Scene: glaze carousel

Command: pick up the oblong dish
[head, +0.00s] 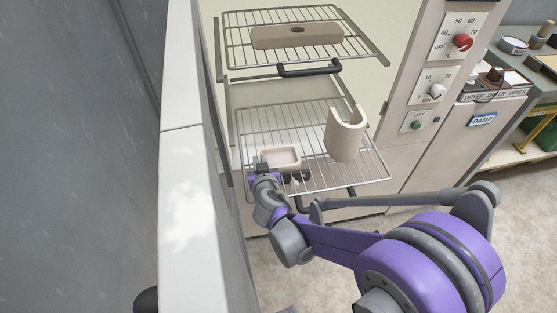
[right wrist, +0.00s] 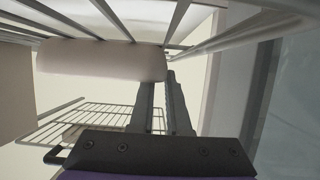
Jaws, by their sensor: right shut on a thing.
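The oblong dish (head: 281,157) is a small, pale, shallow dish with rounded corners on the lower wire rack (head: 300,118). My right gripper (head: 281,176) is at the dish's near side in the head view. In the right wrist view the dish (right wrist: 100,60) is a pale, smooth form close to the rack bars. The fingers of my right gripper (right wrist: 160,80) are at its right end there, shut on its wall. The exact contact is partly hidden. I cannot tell whether the dish is clear of the rack. My left gripper is not in view.
A tall, pale, notched vessel (head: 345,135) stands right of the dish on the same rack. A white wall panel (head: 185,180) stands close on the left; dryer controls (head: 450,55) are at the right.

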